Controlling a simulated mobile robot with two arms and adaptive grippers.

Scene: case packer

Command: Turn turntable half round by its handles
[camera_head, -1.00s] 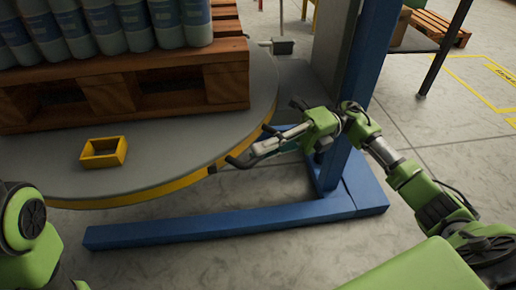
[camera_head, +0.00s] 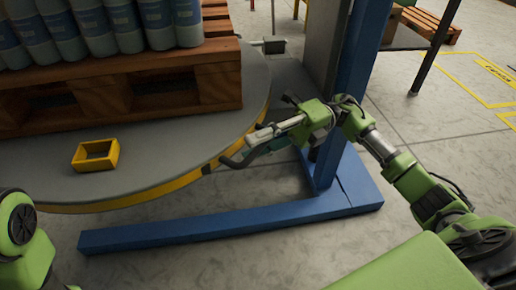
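The turntable (camera_head: 160,178) is a grey disc with a yellow rim, at the left and cut off by the picture edge. A yellow open-topped square frame (camera_head: 95,155) stands on it near the front; I cannot tell whether it is a handle. My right gripper (camera_head: 236,150) is at the disc's right front edge, with its dark fingers apart around or just beside the rim. I see nothing clearly held between them, and contact with the rim is unclear. Of my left arm only a green and black part shows at the lower left; its gripper is out of view.
A wooden pallet (camera_head: 120,98) with several grey-blue bottles (camera_head: 121,28) stands on the turntable. A blue post (camera_head: 350,95) and blue floor beam (camera_head: 215,222) are close to my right arm. Another pallet (camera_head: 432,24) lies at the back right.

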